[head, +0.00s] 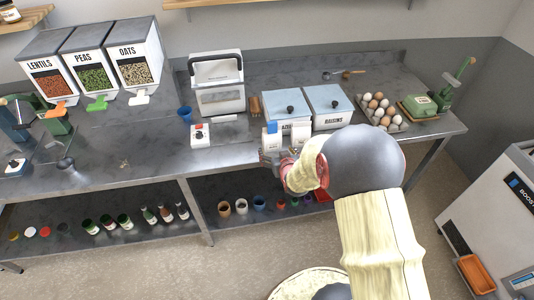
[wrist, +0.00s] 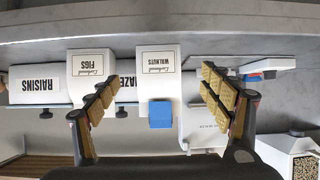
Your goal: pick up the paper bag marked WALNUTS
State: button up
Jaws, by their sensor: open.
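The white WALNUTS bag (wrist: 158,88) shows in the wrist view, with its label facing me and a blue clip (wrist: 160,114) on it. In the head view the bag (head: 271,141) is at the front of the counter, partly hidden by my gripper. My gripper (wrist: 157,76) is open, with one finger to each side of the WALNUTS bag in the wrist picture. I cannot tell whether the fingers are level with the bag. The white FIGS bag (wrist: 91,66) stands close beside it, near the left finger; it also shows in the head view (head: 300,134).
Behind the bags are a lidded bin (head: 286,105) and the RAISINS bin (head: 329,106). An egg tray (head: 399,124) is to the right. A white box with a red button (head: 201,136) is to the left. The counter (head: 130,160) has free room farther left.

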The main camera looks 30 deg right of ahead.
aim_at(273, 136)
jog(key=shift+w+d+r+t, duration=0.15)
jog(key=shift+w+r+t, duration=0.55)
jog(key=shift+r, duration=0.4)
jog(key=shift+w, duration=0.4)
jog(key=shift+d+r+b+x, duration=0.1)
jog(key=shift+b+x, duration=0.1)
jog(key=shift+x, duration=1)
jog(key=shift+d+r+b+x, duration=0.1)
jog(key=shift+b+x, duration=0.1)
jog(key=shift+x, duration=0.95)
jog(key=shift+d+r+b+x, duration=0.15)
jog(key=shift+b+x, duration=0.05)
jog(key=shift+x, duration=1)
jog(key=c, duration=1.5)
jog(key=shift+w+r, duration=0.1)
